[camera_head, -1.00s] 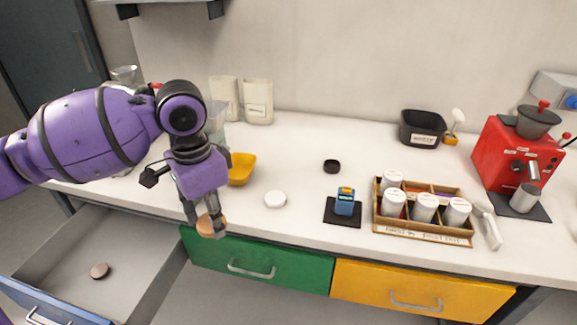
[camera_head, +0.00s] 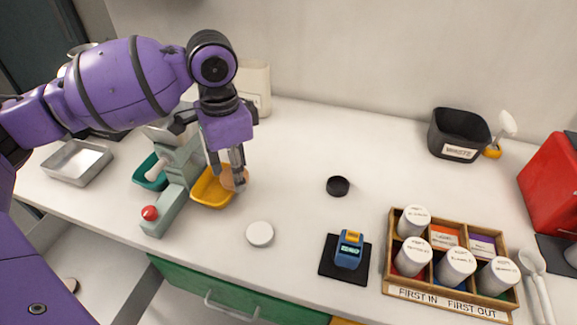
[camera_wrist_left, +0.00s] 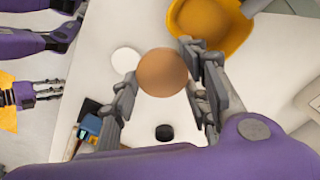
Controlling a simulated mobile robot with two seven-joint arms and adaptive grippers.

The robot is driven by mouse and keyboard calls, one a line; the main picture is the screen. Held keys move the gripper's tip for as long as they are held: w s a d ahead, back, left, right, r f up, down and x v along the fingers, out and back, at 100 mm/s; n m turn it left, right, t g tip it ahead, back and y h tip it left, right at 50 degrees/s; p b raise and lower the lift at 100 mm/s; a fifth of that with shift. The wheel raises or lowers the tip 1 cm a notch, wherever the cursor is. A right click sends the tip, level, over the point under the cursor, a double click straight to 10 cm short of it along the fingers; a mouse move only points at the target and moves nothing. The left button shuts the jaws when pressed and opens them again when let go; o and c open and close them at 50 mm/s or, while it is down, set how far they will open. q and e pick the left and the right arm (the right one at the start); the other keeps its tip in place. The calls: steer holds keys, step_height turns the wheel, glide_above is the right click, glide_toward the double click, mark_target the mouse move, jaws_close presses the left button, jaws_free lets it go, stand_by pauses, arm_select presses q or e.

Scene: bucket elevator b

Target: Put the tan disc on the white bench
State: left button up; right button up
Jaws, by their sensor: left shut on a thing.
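The tan disc (camera_head: 229,181) is held between the fingertips of my left gripper (camera_head: 232,180), over the right edge of the yellow bowl in the head view. In the left wrist view my left gripper (camera_wrist_left: 163,85) has one finger on each side of the round tan disc (camera_wrist_left: 163,72). The white bench (camera_head: 300,170) lies below; the exact height of the disc above it is hard to tell. My right gripper (camera_wrist_left: 47,90) shows only at the left edge of the left wrist view, and its opening is unclear.
The yellow bowl (camera_head: 211,200) and a grey-green device with a red button (camera_head: 167,205) stand to the left. A white disc (camera_head: 260,234), a black disc (camera_head: 338,186), a blue device (camera_head: 348,249) and a jar rack (camera_head: 447,303) lie nearby. Bench between bowl and black disc is clear.

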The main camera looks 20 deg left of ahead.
arm_select(q)
steer(key=w+d+f, duration=0.3)
steer(key=w+d, duration=0.1)
steer(key=w, duration=0.1)
steer(key=b, duration=0.1)
glide_above(280, 190)
steer(key=f, duration=0.5)
steer(key=shift+s+a+f, duration=0.1)
steer(key=shift+s+a, duration=0.05)
steer(key=shift+s, duration=0.2)
steer(key=shift+w+f, duration=0.15)
steer(key=shift+f, duration=0.1)
steer(key=f, duration=0.3)
steer(key=shift+w+d+f+b, duration=0.2)
steer(key=shift+f+b, duration=0.05)
steer(key=shift+b, duration=0.05)
arm_select(e)
steer(key=shift+s+d+f, duration=0.1)
steer(key=shift+d+f, duration=0.15)
steer(key=shift+f, duration=0.45)
arm_select(q)
steer(key=o, duration=0.8)
steer(key=shift+f, duration=0.1)
steer(key=o, duration=0.4)
arm_select(e)
steer(key=shift+s+f, duration=0.1)
